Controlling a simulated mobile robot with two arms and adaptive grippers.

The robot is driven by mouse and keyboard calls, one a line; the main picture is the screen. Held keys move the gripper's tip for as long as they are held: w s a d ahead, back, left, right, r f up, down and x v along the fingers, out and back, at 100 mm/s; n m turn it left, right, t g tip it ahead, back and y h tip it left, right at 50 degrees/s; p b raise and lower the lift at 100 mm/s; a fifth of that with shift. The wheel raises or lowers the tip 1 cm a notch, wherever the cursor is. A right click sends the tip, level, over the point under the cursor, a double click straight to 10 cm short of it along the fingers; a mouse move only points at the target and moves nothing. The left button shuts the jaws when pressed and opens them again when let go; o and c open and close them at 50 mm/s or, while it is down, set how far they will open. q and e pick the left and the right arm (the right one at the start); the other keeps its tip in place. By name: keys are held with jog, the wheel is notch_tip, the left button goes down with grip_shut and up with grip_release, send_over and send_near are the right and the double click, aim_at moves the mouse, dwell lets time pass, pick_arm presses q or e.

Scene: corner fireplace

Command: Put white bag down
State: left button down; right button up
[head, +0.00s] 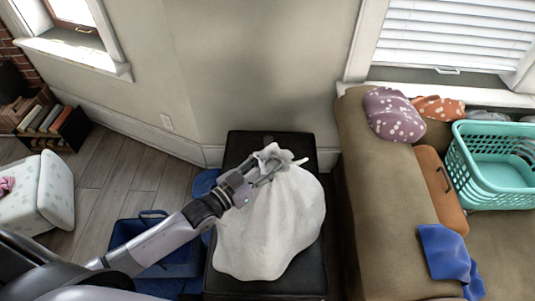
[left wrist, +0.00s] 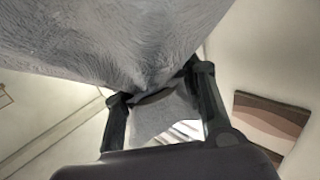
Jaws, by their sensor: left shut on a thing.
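The white bag (head: 274,228) is a full, soft sack with a gathered neck. It is over a dark, black-topped stand (head: 303,144) between the wall corner and the couch. I cannot tell for sure whether its bottom touches the top. My left gripper (head: 268,172) is shut on the bag's neck. In the left wrist view the bag (left wrist: 110,40) fills the upper part, and its cloth is pinched between the two fingers (left wrist: 160,98). My right gripper does not show.
A brown couch (head: 365,200) is right of the stand, with a teal laundry basket (head: 490,190), a brown case (head: 440,190) and clothes on it. Blue fabric bins (head: 165,270) stand on the floor at left. A white hamper (head: 55,190) and a crate of books (head: 70,130) are farther left.

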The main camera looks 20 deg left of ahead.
aim_at(268, 196)
pick_arm(q)
jog(key=shift+w+f, duration=0.1)
jog(key=shift+f, duration=1.7)
jog(key=shift+f+b, duration=0.15)
jog(key=shift+b, duration=0.2)
jog(key=c, duration=1)
grip_release()
jog(key=shift+f, duration=0.2)
